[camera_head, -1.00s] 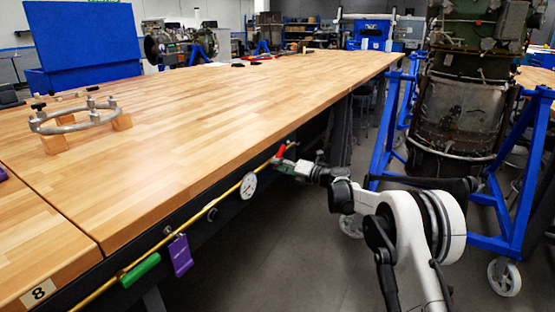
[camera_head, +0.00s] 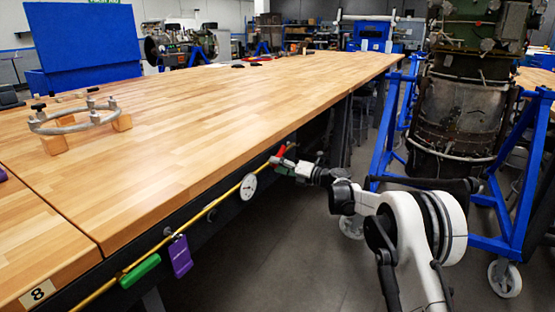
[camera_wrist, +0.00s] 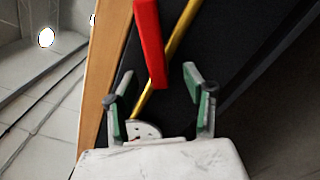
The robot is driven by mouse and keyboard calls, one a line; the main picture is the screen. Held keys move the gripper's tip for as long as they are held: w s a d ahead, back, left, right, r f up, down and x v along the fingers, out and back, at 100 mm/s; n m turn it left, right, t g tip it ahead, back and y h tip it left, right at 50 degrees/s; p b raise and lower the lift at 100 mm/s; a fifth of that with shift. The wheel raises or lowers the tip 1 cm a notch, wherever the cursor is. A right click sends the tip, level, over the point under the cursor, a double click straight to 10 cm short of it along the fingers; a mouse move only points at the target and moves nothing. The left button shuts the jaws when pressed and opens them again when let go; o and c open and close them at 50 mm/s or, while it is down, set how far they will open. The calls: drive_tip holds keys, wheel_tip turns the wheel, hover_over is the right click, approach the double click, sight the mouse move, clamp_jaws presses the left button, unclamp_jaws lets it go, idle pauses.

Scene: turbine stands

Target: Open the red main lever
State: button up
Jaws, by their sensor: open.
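The red main lever (camera_wrist: 151,42) sits on the yellow pipe along the bench's black side. In the wrist view it runs down from the top edge, its free end just ahead of and between my fingers. My gripper (camera_wrist: 160,95) is open, with a green-padded finger on either side and nothing held between them. In the head view the red lever (camera_head: 281,151) is small and my gripper (camera_head: 276,162) is right beside it. I cannot tell there whether they touch.
The yellow pipe (camera_head: 211,206) carries a round gauge (camera_head: 249,187) beside the gripper and a green lever (camera_head: 140,270) with a purple tag (camera_head: 181,257) further left. The wooden bench top (camera_head: 230,110) lies above. A blue turbine stand (camera_head: 515,200) stands to the right.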

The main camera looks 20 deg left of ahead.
drive_tip(key=d, duration=0.4)
drive_tip(key=shift+s+d, duration=0.3)
drive_tip(key=shift+d, duration=0.1)
drive_tip(key=shift+c, duration=0.4)
drive_tip(key=shift+c, duration=0.8)
drive_tip(key=shift+w+a+m, duration=0.1)
drive_tip(key=shift+a+m, duration=0.75)
drive_tip(key=shift+m, duration=5.15)
drive_tip(key=shift+w+a+m, duration=0.1)
drive_tip(key=shift+a+m, duration=0.7)
drive_tip(key=shift+m, duration=5.2)
drive_tip(key=shift+w+a+m, duration=0.1)
drive_tip(key=shift+a+m, duration=0.75)
drive_tip(key=shift+m, duration=5.15)
